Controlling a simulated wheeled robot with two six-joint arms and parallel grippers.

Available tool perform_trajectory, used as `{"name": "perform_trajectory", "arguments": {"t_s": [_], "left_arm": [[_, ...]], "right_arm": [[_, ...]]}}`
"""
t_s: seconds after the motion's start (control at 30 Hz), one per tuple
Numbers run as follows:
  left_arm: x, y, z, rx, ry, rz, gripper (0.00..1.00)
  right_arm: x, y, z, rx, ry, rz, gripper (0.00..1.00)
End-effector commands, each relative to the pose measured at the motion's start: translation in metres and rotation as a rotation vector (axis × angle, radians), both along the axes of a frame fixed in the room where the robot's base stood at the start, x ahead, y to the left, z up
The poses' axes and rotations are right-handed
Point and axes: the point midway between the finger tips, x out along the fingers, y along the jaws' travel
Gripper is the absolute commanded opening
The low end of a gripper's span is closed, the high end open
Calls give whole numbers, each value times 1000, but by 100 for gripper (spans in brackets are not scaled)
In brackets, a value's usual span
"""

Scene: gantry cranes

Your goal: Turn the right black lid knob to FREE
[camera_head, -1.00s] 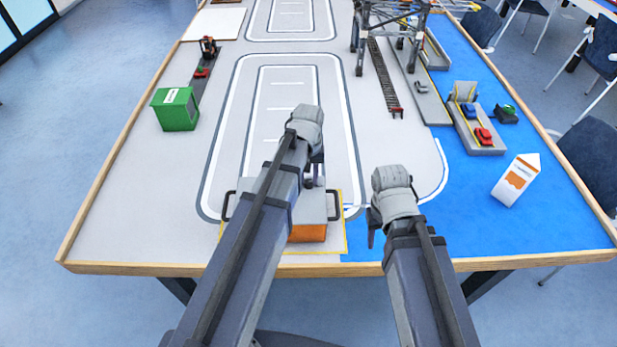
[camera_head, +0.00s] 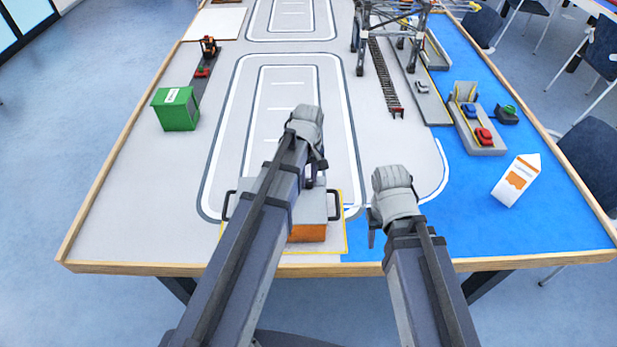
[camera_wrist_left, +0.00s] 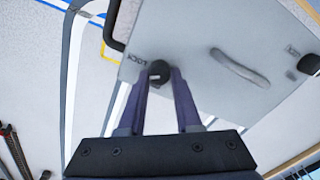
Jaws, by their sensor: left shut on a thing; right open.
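The box with a pale grey lid (camera_head: 325,205) and orange front (camera_head: 307,233) stands at the table's near edge, partly hidden by my left arm. In the left wrist view, my left gripper (camera_wrist_left: 161,78) is shut on a round black knob (camera_wrist_left: 160,69) on the lid (camera_wrist_left: 215,55). The knob appears to be the right one. Small dark lettering (camera_wrist_left: 138,57) sits beside it, too blurred to read surely. A second black part (camera_wrist_left: 309,64) shows at the right edge. In the head view my left gripper (camera_head: 315,178) is over the lid's right part. My right gripper (camera_head: 372,228) is open and empty, right of the box.
A black handle (camera_head: 337,205) sticks out on the box's right side, near my right gripper. A green container (camera_head: 176,109) stands at left, an orange-and-white carton (camera_head: 516,180) at right. The crane (camera_head: 395,30) stands at the back. The grey table between is mostly clear.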

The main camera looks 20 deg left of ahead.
Motion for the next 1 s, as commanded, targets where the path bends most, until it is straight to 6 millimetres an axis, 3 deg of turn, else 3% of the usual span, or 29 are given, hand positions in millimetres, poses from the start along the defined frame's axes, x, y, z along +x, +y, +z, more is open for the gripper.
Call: {"name": "perform_trajectory", "arguments": {"t_s": [1.0], "left_arm": [[-4, 1, 0, 0, 0, 893, 0]], "right_arm": [[0, 0, 0, 0, 0, 0, 50]]}}
